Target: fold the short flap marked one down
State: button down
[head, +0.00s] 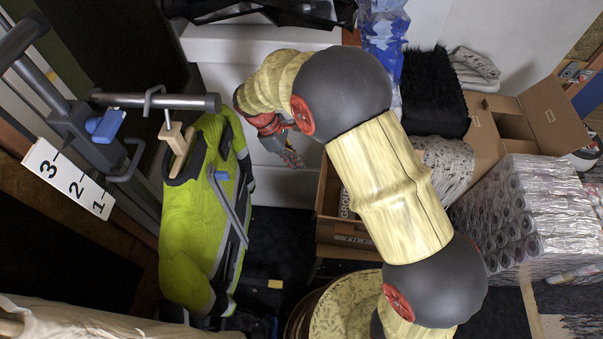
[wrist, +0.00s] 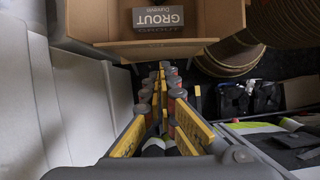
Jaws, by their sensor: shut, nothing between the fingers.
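An open cardboard box (head: 345,235) stands right of my gripper in the head view, partly hidden behind my arm. In the wrist view the box (wrist: 82,22) is at the top, with a grey pack marked GROUT (wrist: 158,18) inside. A brown cardboard flap or edge (wrist: 150,48) runs along its near side. I cannot read a mark "one" on any flap. My gripper (head: 294,160) is shut and empty, left of the box. In the wrist view its fingertips (wrist: 165,68) are together just short of the near cardboard edge; I cannot tell whether they touch it.
A white label with 3, 2, 1 (head: 68,180) hangs on a clothes rack at left, beside a yellow-green jacket (head: 190,220). Another open carton (head: 548,112) and wrapped rolls (head: 530,215) stand at right. A round wooden item (wrist: 225,65) is close right of the box.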

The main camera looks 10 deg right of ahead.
jog(key=b, duration=0.3)
send_near(322, 186)
notch_tip(322, 186, down, 5)
jog(key=shift+w+a+f, duration=0.15)
jog(key=shift+w+a, duration=0.1)
jog(key=shift+a, duration=0.1)
jog(key=shift+s+d+r+p, duration=0.1)
jog(key=shift+d+r+p, duration=0.15)
jog(key=shift+p, duration=0.2)
